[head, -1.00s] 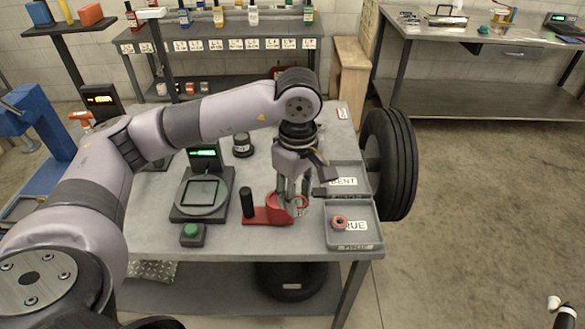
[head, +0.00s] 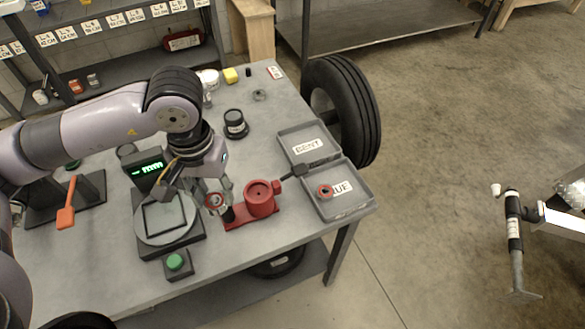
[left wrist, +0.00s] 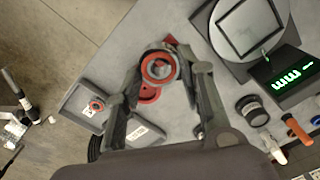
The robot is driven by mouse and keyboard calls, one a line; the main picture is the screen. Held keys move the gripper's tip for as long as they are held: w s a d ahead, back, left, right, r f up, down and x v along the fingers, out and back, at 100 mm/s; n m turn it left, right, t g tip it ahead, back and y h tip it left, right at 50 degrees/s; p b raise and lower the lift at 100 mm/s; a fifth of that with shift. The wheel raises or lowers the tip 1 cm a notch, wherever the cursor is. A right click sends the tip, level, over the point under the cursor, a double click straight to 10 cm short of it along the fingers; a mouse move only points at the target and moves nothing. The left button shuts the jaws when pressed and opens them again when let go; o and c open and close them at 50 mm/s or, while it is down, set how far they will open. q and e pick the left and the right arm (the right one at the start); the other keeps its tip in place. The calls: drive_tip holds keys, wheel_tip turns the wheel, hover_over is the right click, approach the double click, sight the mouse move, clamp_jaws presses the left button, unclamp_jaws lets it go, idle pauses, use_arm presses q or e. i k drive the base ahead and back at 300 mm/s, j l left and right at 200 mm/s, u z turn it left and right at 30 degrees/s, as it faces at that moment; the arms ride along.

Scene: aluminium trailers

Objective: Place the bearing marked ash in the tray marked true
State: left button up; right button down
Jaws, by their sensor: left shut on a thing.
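My left gripper (head: 212,196) is shut on a bearing with a red ring (head: 216,200), held above the bench between the scale and the red fixture (head: 262,199). In the left wrist view the bearing (left wrist: 158,68) sits between the two fingers, in front of the fixture's red parts. No mark on it is legible. The tray marked TRUE (head: 357,205) is to the right of the gripper and has another red-ringed bearing (head: 324,191) in it. The tray marked BENT (head: 293,135) adjoins it behind and looks empty. My right gripper is not in view.
A scale (head: 165,222) with a lit green display (head: 148,168) stands left of the fixture, with a green button (head: 175,262) in front. A black-topped container (head: 235,124) stands behind. A tyre (head: 345,110) is beyond the trays. An orange tool (head: 66,210) is at left.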

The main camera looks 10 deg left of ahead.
sight(346, 186)
drive_tip(key=j+z, duration=0.65)
drive_tip(key=j, duration=0.15)
drive_tip(key=z, duration=1.05)
